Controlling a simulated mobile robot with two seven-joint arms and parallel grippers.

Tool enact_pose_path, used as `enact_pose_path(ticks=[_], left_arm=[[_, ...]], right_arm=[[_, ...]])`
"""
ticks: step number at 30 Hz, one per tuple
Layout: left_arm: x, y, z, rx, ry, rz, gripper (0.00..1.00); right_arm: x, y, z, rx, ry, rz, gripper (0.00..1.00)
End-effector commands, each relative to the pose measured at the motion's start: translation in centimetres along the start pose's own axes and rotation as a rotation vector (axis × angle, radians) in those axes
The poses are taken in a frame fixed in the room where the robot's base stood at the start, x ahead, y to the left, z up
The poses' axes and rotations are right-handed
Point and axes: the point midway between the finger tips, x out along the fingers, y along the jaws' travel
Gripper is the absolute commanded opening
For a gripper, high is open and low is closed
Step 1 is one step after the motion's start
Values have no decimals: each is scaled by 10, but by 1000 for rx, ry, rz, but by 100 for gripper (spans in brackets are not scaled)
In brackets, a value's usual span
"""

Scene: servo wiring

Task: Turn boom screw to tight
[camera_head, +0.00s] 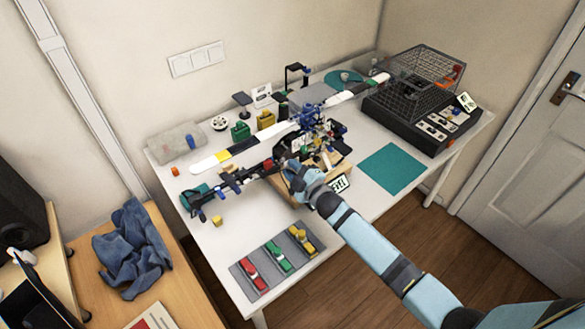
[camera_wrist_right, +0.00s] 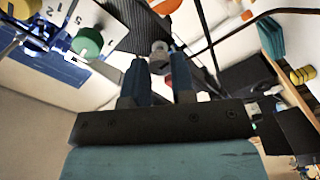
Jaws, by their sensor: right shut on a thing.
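The model helicopter (camera_head: 320,127) stands on the white table, with its long dark tail boom (camera_head: 236,181) reaching to the left. My right gripper (camera_head: 291,166) is at the near side of its body, beside the root of the boom. In the right wrist view, the two dark blue fingers of my right gripper (camera_wrist_right: 159,70) are close together around a small grey round screw head (camera_wrist_right: 159,47), which I take for the boom screw. Its tightness cannot be seen, and in the head view my gripper hides it. My left gripper is not in view.
A tray with red, green and yellow tools (camera_head: 277,257) lies at the table's front. A teal mat (camera_head: 393,168) is clear at right. A black box with a wire cage (camera_head: 424,82) stands behind it. A green knob (camera_wrist_right: 88,42) is near my fingers in the wrist view.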

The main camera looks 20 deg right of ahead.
Motion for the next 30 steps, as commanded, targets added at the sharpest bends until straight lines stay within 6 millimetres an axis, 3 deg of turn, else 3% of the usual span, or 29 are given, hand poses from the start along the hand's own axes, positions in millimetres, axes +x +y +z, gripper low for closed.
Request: enact_pose_path(ticks=[17,18,21,30], left_arm=[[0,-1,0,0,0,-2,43],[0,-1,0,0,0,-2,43],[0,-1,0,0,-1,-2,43],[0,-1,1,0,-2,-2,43]], right_arm=[[0,0,0,37,0,-1,0],[0,0,0,37,0,-1,26],[0,0,0,36,0,-1,49],[-1,0,0,36,0,0,50]])
